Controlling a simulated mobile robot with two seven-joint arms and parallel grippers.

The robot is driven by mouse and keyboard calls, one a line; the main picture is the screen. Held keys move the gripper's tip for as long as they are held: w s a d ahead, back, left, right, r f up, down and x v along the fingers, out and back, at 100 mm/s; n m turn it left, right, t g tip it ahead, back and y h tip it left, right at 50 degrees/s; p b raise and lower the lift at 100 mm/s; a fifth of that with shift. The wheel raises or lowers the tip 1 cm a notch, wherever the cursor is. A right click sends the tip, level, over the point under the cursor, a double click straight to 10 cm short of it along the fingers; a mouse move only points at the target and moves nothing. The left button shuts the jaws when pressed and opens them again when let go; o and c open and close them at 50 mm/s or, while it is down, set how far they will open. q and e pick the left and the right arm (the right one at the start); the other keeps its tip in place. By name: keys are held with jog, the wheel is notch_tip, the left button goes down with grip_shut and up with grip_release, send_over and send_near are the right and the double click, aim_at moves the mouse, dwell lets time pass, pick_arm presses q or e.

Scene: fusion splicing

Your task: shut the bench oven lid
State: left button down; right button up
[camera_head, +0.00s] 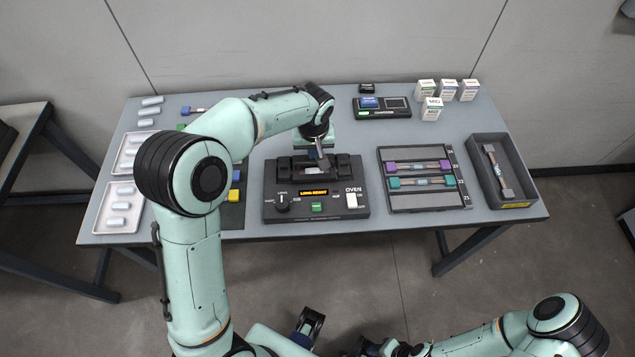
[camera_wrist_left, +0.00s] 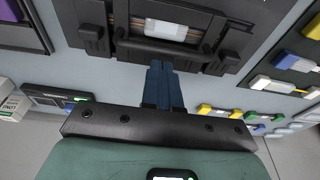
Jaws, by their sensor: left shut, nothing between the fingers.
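The bench oven (camera_head: 316,207) is a dark box with a knob, an amber display, a green button and a white switch on its front. In the left wrist view, the oven (camera_wrist_left: 185,50) shows a pale sleeve (camera_wrist_left: 165,28) with orange strands in its slot, so the lid looks open; my arm partly hides it in the head view. My left gripper (camera_head: 315,156) is over the oven's back edge. Its blue fingers (camera_wrist_left: 161,68) are shut and empty, close to the oven's edge; contact cannot be told. My right arm shows at the bottom right; its finger state is unclear.
A tray with purple and teal holders (camera_head: 424,205) lies right of the oven, and a dark bin (camera_head: 525,188) beyond it. Small white boxes (camera_head: 431,108) and a black device (camera_head: 382,114) stand behind. White trays (camera_head: 100,215) are at the left.

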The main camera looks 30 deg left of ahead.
pick_arm(q)
jog(key=shift+w+a+r+p, duration=0.15)
jog(key=shift+r+p, duration=0.35)
jog(key=shift+r, duration=0.25)
jog(key=shift+w+d+r+p, duration=0.1)
jog(key=shift+r+p, duration=0.4)
jog(key=shift+r, duration=0.2)
jog(key=r+p, duration=0.1)
jog(key=r, duration=0.1)
jog(key=r+p, duration=0.1)
jog(key=r, duration=0.1)
jog(key=shift+w+a+p, duration=0.25)
jog(key=shift+w+p, duration=0.1)
pick_arm(e)
notch_tip(320, 180, up, 6)
jog(key=w, duration=0.2)
jog(key=shift+w+f, duration=0.2)
jog(key=shift+w, duration=0.1)
pick_arm(q)
jog(key=shift+s, duration=0.1)
pick_arm(e)
jog(key=shift+s, duration=0.15)
